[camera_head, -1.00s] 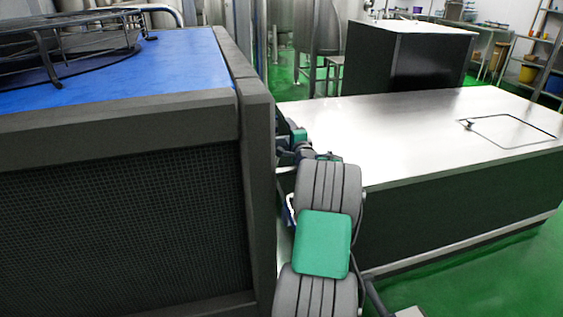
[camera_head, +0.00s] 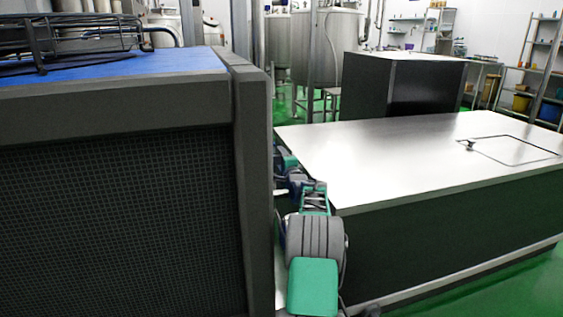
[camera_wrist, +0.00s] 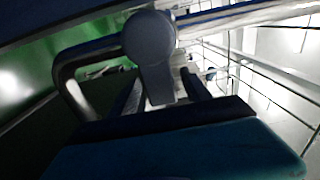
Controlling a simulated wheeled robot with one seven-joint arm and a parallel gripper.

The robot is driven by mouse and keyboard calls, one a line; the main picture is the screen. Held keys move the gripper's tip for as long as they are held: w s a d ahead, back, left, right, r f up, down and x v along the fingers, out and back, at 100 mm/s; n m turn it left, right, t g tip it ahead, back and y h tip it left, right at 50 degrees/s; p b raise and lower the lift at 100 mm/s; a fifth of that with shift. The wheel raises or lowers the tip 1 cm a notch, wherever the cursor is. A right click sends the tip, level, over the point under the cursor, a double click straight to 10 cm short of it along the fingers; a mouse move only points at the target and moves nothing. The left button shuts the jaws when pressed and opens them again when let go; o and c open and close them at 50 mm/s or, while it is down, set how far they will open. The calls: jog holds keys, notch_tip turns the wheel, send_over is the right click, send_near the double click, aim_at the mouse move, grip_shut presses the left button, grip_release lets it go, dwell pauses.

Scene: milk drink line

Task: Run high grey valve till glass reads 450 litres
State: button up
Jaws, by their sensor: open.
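A grey valve with a round hub and a short flat lever (camera_wrist: 152,50) shows close up in the wrist view. I cannot tell whether it is the high one. My gripper (camera_wrist: 163,92) is open, with a dark finger on each side of the lever's lower end. I cannot tell whether either finger touches it. In the head view my arm runs along the dark machine's right side, and the gripper itself is not clearly seen there. No sight glass or litre scale can be made out in any view.
A dark mesh-sided machine with a blue top (camera_head: 190,63) fills the left of the head view. A steel-topped counter (camera_head: 400,150) stands close to my arm on the right. In the wrist view a bent metal pipe (camera_wrist: 68,82) is left of the valve, with thin rails at right.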

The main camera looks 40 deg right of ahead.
jog(key=shift+c, duration=0.5)
grip_shut()
dwell(0.8)
